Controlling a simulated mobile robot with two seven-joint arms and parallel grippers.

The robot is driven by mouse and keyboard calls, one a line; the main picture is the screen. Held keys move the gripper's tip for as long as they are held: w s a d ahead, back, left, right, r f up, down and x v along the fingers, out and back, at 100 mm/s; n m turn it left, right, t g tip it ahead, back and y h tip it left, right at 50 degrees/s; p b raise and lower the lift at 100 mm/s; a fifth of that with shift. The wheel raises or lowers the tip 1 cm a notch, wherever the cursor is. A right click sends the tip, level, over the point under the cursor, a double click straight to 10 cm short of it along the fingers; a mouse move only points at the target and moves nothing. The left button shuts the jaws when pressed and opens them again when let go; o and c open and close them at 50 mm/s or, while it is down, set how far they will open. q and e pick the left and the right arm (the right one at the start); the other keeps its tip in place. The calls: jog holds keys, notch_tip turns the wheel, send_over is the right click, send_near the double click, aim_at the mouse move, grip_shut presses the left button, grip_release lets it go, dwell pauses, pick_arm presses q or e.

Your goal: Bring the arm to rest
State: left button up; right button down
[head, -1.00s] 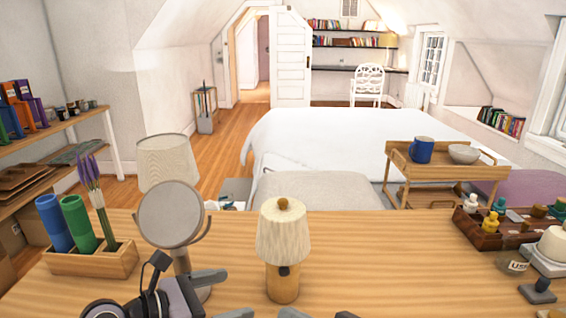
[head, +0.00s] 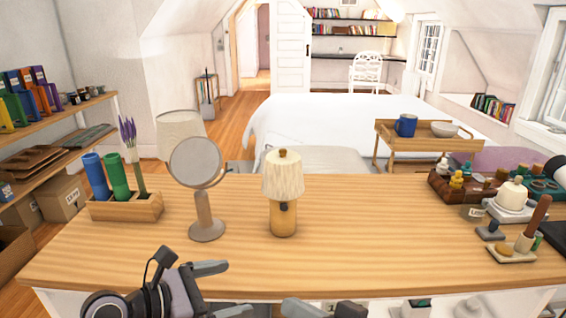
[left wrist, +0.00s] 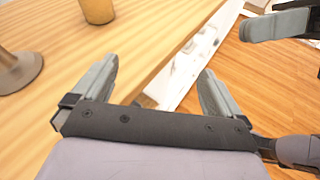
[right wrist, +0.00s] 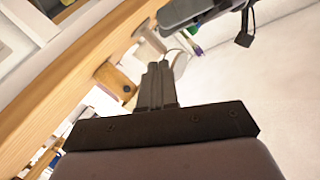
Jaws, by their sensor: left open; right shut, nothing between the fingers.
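My left gripper (head: 226,290) is low in the head view, at the desk's front edge. It is open and empty; its two spread fingers show in the left wrist view (left wrist: 155,88). My right gripper (head: 290,306) is at the bottom of the head view, just right of the left one. In the right wrist view (right wrist: 158,75) its fingers are together with nothing between them. Much of both arms is out of the head view.
The wooden desk (head: 340,260) has a clear front middle. On it stand a round mirror (head: 205,215), a small lamp (head: 283,190), a holder with tubes (head: 125,208), and a brown tray (head: 440,190) of bottles. A bed (head: 350,125) and trolley (head: 400,150) are behind.

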pick_arm(q)
jog(key=s+a+f+m+g+y, duration=0.25)
jog(key=s+f+m+y, duration=0.25)
jog(key=s+f+m, duration=0.75)
jog(key=s+a+m+g+y, duration=0.2)
jog(key=s+a+m+y, duration=0.5)
jog(key=s+a+m, duration=0.5)
pick_arm(e)
jog(key=s+d+f+g+h, duration=0.3)
jog(key=s+d+f+h, duration=0.3)
jog(key=s+d+f, duration=0.3)
jog(key=s+d+f+g+h, duration=0.4)
jog(key=s+d+f+h, duration=0.3)
jog(key=d, duration=0.5)
pick_arm(q)
jog(key=w+d+f+m+t+h+p, duration=0.1)
jog(key=w+d+f+t+h, duration=0.1)
jog(key=w+d+f+t, duration=0.2)
jog(key=shift+w+d+f+t, duration=0.25)
jog(key=shift+w+f+t, duration=1.2)
jog(key=shift+w+f, duration=0.65)
pick_arm(e)
jog(key=w+a+f+t+y, duration=0.3)
jog(key=w+f+t, duration=0.2)
jog(key=f+t, duration=0.2)
jog(key=shift+w+a+f, duration=0.15)
jog(key=shift+w+f, duration=0.1)
jog(key=shift+f, duration=0.15)
